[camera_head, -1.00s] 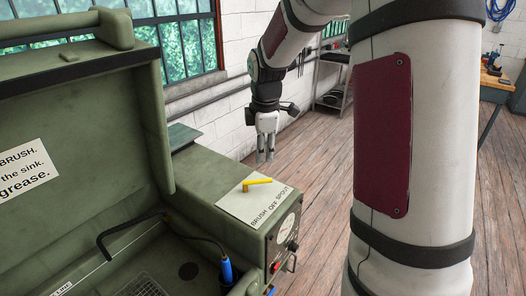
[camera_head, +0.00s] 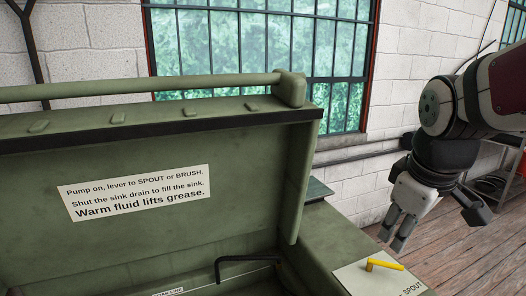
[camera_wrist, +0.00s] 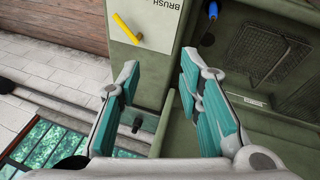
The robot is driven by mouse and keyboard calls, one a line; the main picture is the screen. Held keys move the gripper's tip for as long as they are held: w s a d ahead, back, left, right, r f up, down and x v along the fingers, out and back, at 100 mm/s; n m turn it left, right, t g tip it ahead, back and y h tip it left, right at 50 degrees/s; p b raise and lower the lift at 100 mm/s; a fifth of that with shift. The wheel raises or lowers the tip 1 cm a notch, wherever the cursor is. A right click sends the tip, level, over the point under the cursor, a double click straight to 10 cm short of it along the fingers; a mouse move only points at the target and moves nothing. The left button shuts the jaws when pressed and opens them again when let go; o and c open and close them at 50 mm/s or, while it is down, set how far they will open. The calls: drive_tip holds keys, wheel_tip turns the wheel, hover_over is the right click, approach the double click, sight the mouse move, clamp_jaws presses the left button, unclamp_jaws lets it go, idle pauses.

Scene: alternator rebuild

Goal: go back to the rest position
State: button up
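My gripper (camera_head: 398,238) hangs in the air at the right of the head view, near the right end of the green parts washer (camera_head: 150,145). In the wrist view its two teal-padded fingers (camera_wrist: 160,68) are apart, with nothing held between them. The yellow lever (camera_head: 384,265) on the washer's white label plate is near the fingertips in the head picture. The lever also shows in the wrist view (camera_wrist: 128,29), beyond the left finger. I cannot tell the exact height of my gripper above the washer.
The washer's lid stands open with a white instruction label (camera_head: 135,193) on it. A bent black spout (camera_head: 248,258) lies at the sink. A blue-handled brush (camera_wrist: 213,11) shows in the wrist view. A metal shelf (camera_head: 490,185) stands behind my arm. Wooden floor (camera_head: 450,245) is clear at right.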

drive_tip(key=s+a+m+t, duration=0.1)
drive_tip(key=s+a+m, duration=0.1)
drive_tip(key=s, duration=0.4)
drive_tip(key=s+a+r+m+y, duration=0.1)
drive_tip(key=s+a+m, duration=0.2)
drive_tip(key=s, duration=0.3)
drive_tip(key=shift+s+m+t, duration=0.2)
drive_tip(key=shift+m+t, duration=0.2)
drive_tip(key=shift+m, duration=0.3)
